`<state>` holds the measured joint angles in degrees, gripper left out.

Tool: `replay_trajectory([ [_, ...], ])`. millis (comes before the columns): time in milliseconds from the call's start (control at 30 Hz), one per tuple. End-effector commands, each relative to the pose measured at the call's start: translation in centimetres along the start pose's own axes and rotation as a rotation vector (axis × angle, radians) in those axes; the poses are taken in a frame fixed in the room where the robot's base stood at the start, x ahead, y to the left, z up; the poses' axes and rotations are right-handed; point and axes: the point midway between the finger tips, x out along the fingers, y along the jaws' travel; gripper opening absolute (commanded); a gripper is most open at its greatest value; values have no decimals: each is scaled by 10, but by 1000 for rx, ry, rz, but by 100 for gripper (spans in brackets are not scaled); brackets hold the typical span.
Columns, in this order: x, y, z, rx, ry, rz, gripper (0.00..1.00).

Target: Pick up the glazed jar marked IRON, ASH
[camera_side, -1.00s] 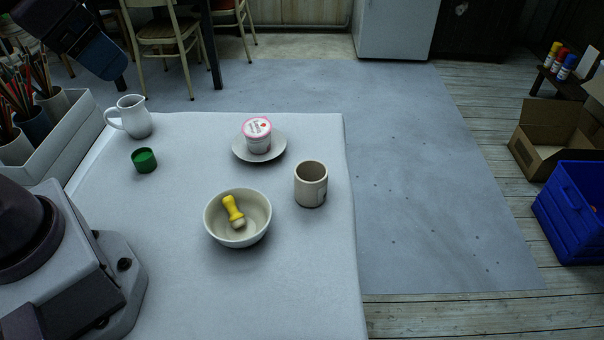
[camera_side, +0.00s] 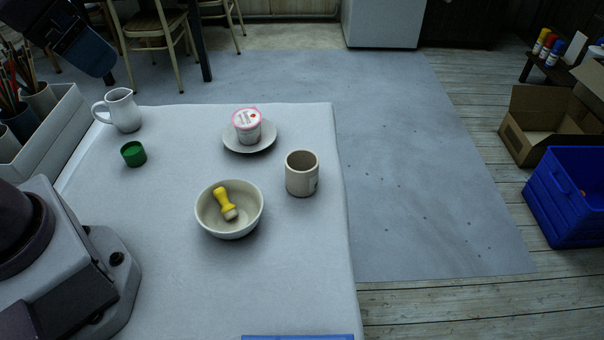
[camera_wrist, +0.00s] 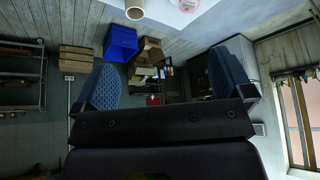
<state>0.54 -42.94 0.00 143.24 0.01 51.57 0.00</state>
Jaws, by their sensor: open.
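A beige, straight-sided cup-like jar (camera_side: 301,175) stands upright on the white table, right of the bowl. A small mark shows at its right side, too small to read, so I cannot confirm IRON, ASH. In the wrist view the jar (camera_wrist: 135,9) is cut off at the top edge. My gripper (camera_wrist: 165,82) is open, its two blue-padded fingers wide apart with nothing between them. In the side view a dark and blue part of it shows at the top left, well away from the jar.
A cream bowl (camera_side: 229,228) holding a yellow-handled brush (camera_side: 223,201) sits left of the jar. Behind are a saucer (camera_side: 263,148) with a pink-lidded tub (camera_side: 246,127). A green cap (camera_side: 133,154), white jug (camera_side: 123,112) and brush caddy (camera_side: 68,115) stand left. The table front is mostly clear.

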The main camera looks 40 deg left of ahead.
Motion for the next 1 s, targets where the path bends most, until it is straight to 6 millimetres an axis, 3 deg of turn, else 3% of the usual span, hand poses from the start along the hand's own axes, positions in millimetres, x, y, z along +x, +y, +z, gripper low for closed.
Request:
replay_trajectory([
  [233,45,31,10,184,-232,36,98],
  [467,103,44,25,607,-510,-100,98],
  [767,181,56,31,1331,-752,-368,98],
  [1000,254,90,28,2026,-786,-621,98],
])
